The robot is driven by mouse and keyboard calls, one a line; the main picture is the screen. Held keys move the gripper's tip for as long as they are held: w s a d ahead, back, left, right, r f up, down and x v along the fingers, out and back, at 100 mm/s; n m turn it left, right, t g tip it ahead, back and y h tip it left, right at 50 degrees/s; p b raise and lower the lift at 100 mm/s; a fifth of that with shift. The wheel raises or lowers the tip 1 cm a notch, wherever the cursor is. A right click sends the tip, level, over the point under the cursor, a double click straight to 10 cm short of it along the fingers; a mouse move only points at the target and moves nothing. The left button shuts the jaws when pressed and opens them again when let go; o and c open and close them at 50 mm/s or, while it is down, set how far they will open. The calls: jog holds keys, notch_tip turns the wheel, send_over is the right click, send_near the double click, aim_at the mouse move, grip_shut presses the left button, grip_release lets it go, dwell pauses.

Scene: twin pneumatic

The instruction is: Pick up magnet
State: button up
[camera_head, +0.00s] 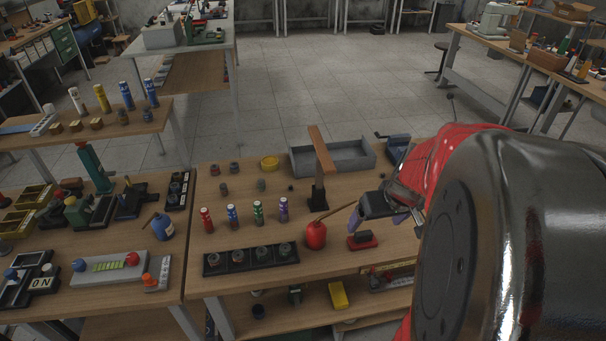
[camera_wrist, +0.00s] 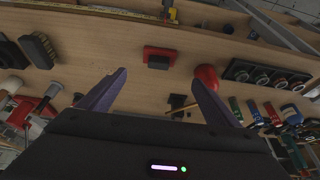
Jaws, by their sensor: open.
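A red block with a dark block on it (camera_head: 362,241), which looks like the magnet, lies on the workbench (camera_head: 225,275) near its front edge. It also shows in the wrist view (camera_wrist: 159,56), upper middle, just beyond the gap between my fingertips. My gripper (camera_head: 378,217) is open and empty, above and slightly to the right of the red block in the head view. Its two purple fingers (camera_wrist: 160,77) are spread wide in the wrist view. Nothing touches the red block that I can see.
A red round bottle (camera_head: 316,236) with a thin stick stands close left of the block. A dark post with a wooden top (camera_head: 318,192) and a grey tray (camera_head: 352,160) stand behind.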

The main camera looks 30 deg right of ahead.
aim_at(364, 233)
jog(key=x, duration=0.6)
jog(key=shift+f, duration=0.3)
jog(key=shift+w+f, duration=0.2)
jog(key=shift+f, duration=0.15)
jog(key=shift+w+d+f, duration=0.1)
jog(key=shift+f, duration=0.05)
jog(key=shift+x, duration=2.4)
jog(key=shift+w+d, duration=0.1)
jog(key=shift+d, duration=0.05)
jog(key=shift+c, duration=0.6)
jog(key=c, duration=1.1)
jog(key=shift+r, duration=0.25)
jog(key=shift+c, duration=0.2)
notch_tip(364, 233, up, 18)
jog(key=shift+f, duration=0.15)
